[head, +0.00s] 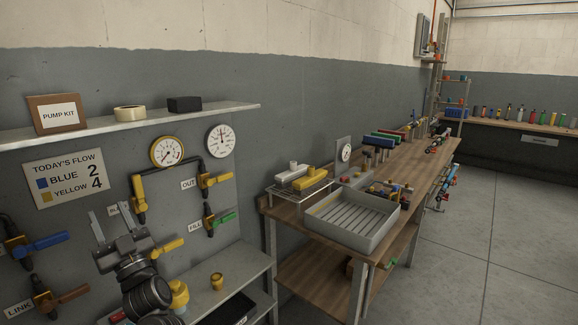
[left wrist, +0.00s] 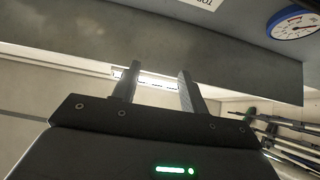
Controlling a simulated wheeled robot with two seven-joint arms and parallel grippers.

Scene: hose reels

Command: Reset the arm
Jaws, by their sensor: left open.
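My left gripper (head: 106,226) is raised in front of the grey wall panel at the lower left of the head view. Its two fingers stand apart with nothing between them. In the left wrist view the gripper (left wrist: 156,80) also shows open and empty. Behind it in the head view are pipes and valves, with a yellow lever (head: 168,248) just to its right and a blue lever (head: 42,243) to its left. I cannot tell whether the gripper touches any of them. My right gripper does not show.
A shelf (head: 225,112) holds a PUMP KIT box (head: 58,114), tape roll (head: 130,113) and black block (head: 185,104). Two gauges (head: 167,152) hang below. A low metal bench (head: 249,262) carries a yellow fitting (head: 217,281). A wooden workbench (head: 410,160) stands right; the floor (head: 480,240) beyond is clear.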

